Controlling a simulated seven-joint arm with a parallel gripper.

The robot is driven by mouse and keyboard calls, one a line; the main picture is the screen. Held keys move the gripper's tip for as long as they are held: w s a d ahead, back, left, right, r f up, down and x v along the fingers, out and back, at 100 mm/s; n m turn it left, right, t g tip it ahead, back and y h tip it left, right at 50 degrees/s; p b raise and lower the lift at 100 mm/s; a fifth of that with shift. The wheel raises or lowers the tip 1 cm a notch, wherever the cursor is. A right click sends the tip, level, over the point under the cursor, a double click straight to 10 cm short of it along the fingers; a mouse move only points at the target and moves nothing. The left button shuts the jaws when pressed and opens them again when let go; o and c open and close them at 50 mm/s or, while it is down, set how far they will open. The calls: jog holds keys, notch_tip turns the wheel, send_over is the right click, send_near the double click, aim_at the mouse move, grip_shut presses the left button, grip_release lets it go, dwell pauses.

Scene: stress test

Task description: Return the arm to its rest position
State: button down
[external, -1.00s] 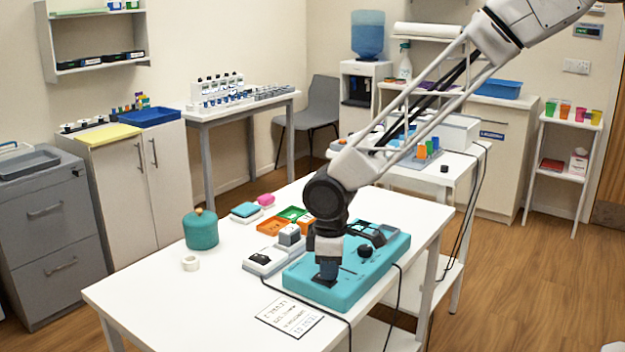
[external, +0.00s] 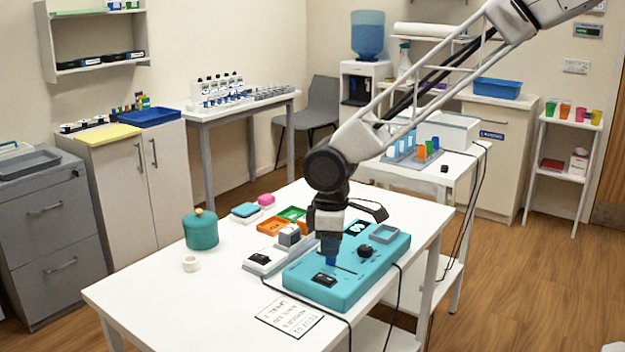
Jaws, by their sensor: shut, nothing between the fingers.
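My gripper (external: 330,262) points down over the teal board (external: 312,294) on the white table. Its blue fingertips are shut and look empty, a little above or close to the board's surface; the exact gap is hard to tell. A dark rectangular piece (external: 324,280) lies on the board in front of the fingertips. A round black knob (external: 365,251) and a grey square frame (external: 383,234) are on the board to the right. My wrist hides part of the board's far left side.
A grey holder (external: 262,262) with a small grey block, orange and green trays (external: 270,227), a teal pot (external: 201,231) and a white ring (external: 190,264) stand left of the board. A printed sheet (external: 289,317) lies in front. Black cables hang off the table. The table's left front is clear.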

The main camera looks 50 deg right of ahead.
jog(key=shift+r, duration=0.45)
dwell(0.3)
jog(key=s+d+r+m+t, duration=0.1)
jog(key=s+d+r+m, duration=0.1)
jog(key=s+d+r, duration=0.6)
jog(key=s+d+r+m, duration=0.1)
jog(key=s+d+r, duration=0.4)
jog(key=s+r, duration=0.4)
jog(key=s+d+m, duration=0.1)
jog(key=s+d, duration=0.2)
jog(key=s, duration=0.6)
jog(key=s+d+r+m+t, duration=0.1)
jog(key=s+d, duration=0.1)
jog(key=s, duration=0.6)
jog(key=s+d+r+m, duration=0.1)
jog(key=s+d, duration=0.2)
jog(key=s, duration=0.6)
jog(key=shift+s+d+t, duration=0.3)
jog(key=shift+s+d, duration=0.05)
jog(key=shift+w, duration=0.1)
